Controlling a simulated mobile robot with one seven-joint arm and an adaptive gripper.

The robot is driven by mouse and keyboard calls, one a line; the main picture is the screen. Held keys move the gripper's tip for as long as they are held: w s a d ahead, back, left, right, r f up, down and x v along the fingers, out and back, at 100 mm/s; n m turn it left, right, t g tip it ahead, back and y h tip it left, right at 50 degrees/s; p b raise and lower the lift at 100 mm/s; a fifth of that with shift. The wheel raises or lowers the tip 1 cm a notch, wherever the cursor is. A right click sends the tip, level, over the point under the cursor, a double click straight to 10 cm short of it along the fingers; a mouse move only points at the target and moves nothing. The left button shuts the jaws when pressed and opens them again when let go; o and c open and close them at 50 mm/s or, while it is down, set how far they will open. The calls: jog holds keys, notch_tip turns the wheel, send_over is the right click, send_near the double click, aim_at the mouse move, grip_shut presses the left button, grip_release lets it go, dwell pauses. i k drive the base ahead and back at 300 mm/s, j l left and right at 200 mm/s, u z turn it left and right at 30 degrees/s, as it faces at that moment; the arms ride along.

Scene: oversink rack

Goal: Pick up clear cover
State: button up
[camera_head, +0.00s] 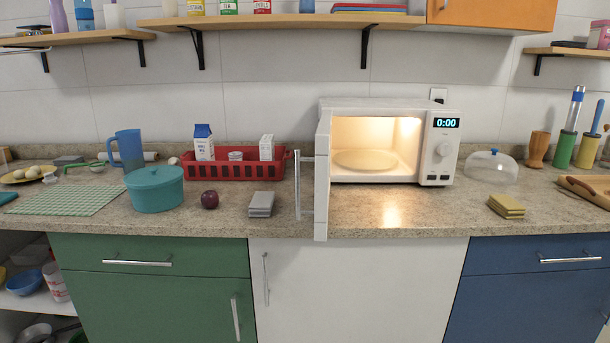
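The clear cover (491,167) is a see-through dome with a small blue knob on top. It sits on the speckled stone counter, just right of the microwave and apart from it. No part of my gripper or arm shows in the head view.
The white microwave (440,148) stands left of the cover with its door (322,180) swung open toward the front. Yellow sponges (507,206) lie in front of the cover. A brown cup (538,150) stands to its right, and a wooden board (584,190) lies further right.

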aim_at(494, 166)
jog(key=j+z, duration=0.5)
jog(key=j, duration=0.65)
jog(key=i+l+z, duration=0.1)
jog(key=i+l, duration=0.35)
jog(key=l, duration=0.25)
jog(key=i+l, duration=0.5)
jog(key=l, duration=0.15)
jog(key=i+l+z, duration=0.15)
jog(key=i+l, duration=0.3)
jog(key=l, duration=0.2)
jog(key=i, duration=1.05)
